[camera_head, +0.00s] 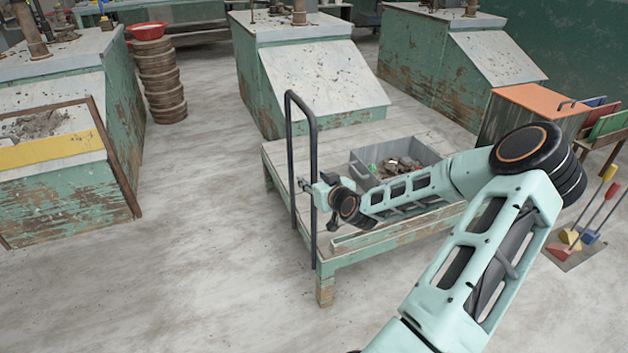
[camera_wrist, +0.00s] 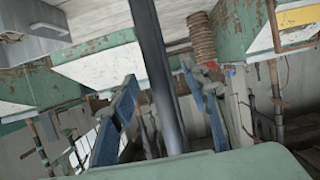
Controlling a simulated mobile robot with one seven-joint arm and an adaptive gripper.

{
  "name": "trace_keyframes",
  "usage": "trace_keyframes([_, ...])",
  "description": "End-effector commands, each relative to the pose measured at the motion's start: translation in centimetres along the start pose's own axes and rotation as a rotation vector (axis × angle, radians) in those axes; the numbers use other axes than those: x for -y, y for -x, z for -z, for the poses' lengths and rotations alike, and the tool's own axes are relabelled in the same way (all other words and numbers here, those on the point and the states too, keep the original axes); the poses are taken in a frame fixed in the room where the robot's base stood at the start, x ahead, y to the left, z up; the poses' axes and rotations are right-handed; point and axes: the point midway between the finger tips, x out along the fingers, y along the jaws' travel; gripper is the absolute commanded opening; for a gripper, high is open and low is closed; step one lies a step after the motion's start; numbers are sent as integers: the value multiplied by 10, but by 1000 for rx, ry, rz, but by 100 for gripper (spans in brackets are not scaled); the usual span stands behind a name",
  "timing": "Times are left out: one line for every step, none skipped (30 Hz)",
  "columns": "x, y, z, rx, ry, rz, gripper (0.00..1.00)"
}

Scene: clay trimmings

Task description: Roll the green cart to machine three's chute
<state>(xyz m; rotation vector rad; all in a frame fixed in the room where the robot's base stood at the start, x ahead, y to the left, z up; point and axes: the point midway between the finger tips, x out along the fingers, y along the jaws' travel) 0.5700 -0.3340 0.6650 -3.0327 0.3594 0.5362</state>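The green cart (camera_head: 395,243) is a low, worn green platform with a pale plank top and a tall dark push handle (camera_head: 290,150). It stands in front of the middle machine (camera_head: 310,75); no wheels show. My gripper (camera_head: 308,185) is at the handle's near upright. In the wrist view that dark bar (camera_wrist: 157,75) passes between the two blue fingers of my gripper (camera_wrist: 160,78), with a gap visible on each side. Three green machines with pale sloped fronts show, one at left (camera_head: 60,125), one at right (camera_head: 480,60). No number is readable, so I cannot tell which is machine three.
A grey bin (camera_head: 430,152) with scraps and a small green piece sits on the cart. A stack of round brown forms (camera_head: 162,85) stands between the left and middle machines. Coloured brushes (camera_head: 578,238) and an orange-topped cabinet (camera_head: 540,98) are at right. Floor at left is clear.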

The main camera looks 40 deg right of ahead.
Motion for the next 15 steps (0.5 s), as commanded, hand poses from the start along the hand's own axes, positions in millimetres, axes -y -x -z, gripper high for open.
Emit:
trace_keyframes([0, 0, 0, 0, 0, 0, 35])
trace_keyframes([0, 0, 0, 0, 0, 0, 32])
trace_keyframes([0, 0, 0, 0, 0, 0, 27])
trace_keyframes([0, 0, 0, 0, 0, 0, 24])
trace_keyframes([0, 0, 0, 0, 0, 0, 20])
trace_keyframes([0, 0, 0, 0, 0, 0, 16])
trace_keyframes([0, 0, 0, 0, 0, 0, 13])
trace_keyframes([0, 0, 0, 0, 0, 0, 10])
trace_keyframes([0, 0, 0, 0, 0, 0, 5])
trace_keyframes([0, 0, 0, 0, 0, 0, 2])
trace_keyframes([0, 0, 0, 0, 0, 0, 0])
trace_keyframes([0, 0, 0, 0, 0, 0, 0])
trace_keyframes([0, 0, 0, 0, 0, 0, 0])
trace_keyframes([0, 0, 0, 0, 0, 0, 0])
trace_keyframes([0, 0, 0, 0, 0, 0, 0])
